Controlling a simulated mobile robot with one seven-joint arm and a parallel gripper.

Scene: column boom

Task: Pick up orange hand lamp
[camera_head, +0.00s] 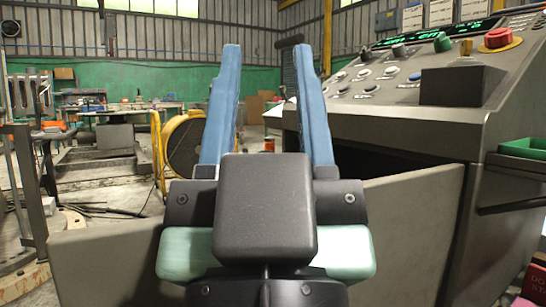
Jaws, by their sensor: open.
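My gripper (267,52) is in the middle of the view, pointing away from the camera. Its two blue fingers stand wide apart with nothing between them. I cannot clearly make out an orange hand lamp. A small orange object (269,145) shows far off between the fingers, too small to identify.
A grey control console (400,125) with knobs and a red button (498,38) stands close on the right. A green tray (525,147) is at its right side. A yellow-framed round object (185,145) and cluttered benches (125,112) stand farther back left.

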